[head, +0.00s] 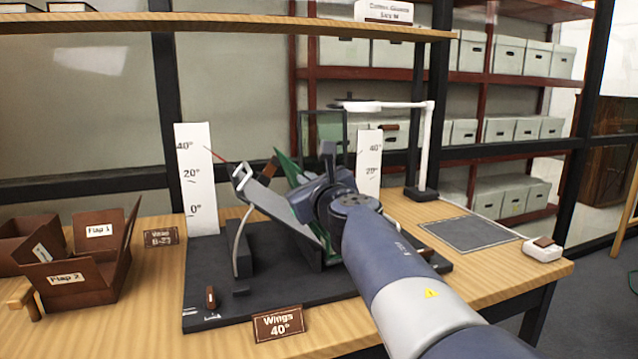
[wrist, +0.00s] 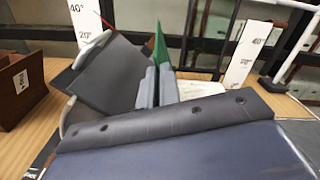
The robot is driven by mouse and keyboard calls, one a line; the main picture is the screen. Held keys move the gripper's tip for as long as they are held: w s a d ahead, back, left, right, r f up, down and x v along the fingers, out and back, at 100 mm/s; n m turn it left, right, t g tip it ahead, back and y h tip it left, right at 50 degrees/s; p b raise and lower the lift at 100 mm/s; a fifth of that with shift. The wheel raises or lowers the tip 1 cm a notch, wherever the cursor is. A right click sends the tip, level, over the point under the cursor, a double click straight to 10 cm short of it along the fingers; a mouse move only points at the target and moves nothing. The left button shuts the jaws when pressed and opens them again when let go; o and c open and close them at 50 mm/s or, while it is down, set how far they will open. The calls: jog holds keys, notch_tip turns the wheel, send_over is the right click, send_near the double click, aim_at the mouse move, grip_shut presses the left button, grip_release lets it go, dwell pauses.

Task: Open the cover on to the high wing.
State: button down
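The green cover (head: 287,166) stands steeply tilted above the dark cradle (head: 205,262). It also shows nearly edge-on in the wrist view (wrist: 158,45). My gripper (wrist: 157,84) has its two grey fingers close together, with the cover appearing pinched between them. In the head view my gripper (head: 306,200) is at the cover's right side, and my wrist hides much of the book. The grey left wing (head: 275,208) slopes up to the left, with a pale handle (head: 240,176) at its top. It also shows in the wrist view (wrist: 108,72). The right wing is mostly hidden by my arm.
Angle gauges stand at left (head: 194,180) and right (head: 369,160). A sign (head: 279,324) reads "Wings 40°". Brown flap boxes (head: 75,275) stand at left. A white lamp (head: 428,150), dark mat (head: 458,233) and small white device (head: 542,250) are at right. A shelf (head: 220,24) hangs overhead.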

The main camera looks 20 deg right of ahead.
jog(key=shift+a+f, duration=0.15)
jog(key=shift+a, duration=0.15)
jog(key=c, duration=1.6)
grip_release()
jog(key=shift+s, duration=0.1)
